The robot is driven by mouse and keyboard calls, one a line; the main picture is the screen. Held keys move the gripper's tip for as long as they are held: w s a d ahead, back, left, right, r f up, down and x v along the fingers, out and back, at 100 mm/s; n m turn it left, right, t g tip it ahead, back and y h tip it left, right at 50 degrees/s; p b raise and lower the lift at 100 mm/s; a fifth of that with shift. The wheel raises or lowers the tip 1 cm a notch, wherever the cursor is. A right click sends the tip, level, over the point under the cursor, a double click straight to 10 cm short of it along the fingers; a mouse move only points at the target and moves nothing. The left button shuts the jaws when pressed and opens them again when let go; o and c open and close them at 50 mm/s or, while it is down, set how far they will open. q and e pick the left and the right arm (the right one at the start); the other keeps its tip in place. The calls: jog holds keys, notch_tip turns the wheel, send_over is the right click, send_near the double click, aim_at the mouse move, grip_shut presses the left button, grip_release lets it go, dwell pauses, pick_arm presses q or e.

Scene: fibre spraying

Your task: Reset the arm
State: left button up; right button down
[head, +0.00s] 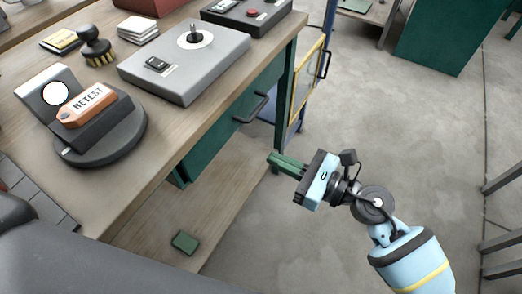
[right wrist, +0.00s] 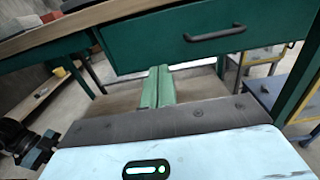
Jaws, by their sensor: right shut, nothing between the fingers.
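My right gripper (head: 272,158) is beside the workbench, over the floor and near the bench's front right leg. Its green fingers are together with nothing between them. In the right wrist view the shut fingers (right wrist: 158,87) point toward the lower shelf, below the green drawer (right wrist: 190,38). The gripper appears apart from the bench. My left gripper does not show in the head view.
The wooden workbench (head: 190,115) carries a grey box with a joystick (head: 185,60), a stand with an orange RETEST tag (head: 87,105) and a brush (head: 95,47). A green block (head: 185,242) lies on the lower shelf. The drawer handle (head: 252,108) sticks out.

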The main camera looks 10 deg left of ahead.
jog(key=shift+v, duration=0.8)
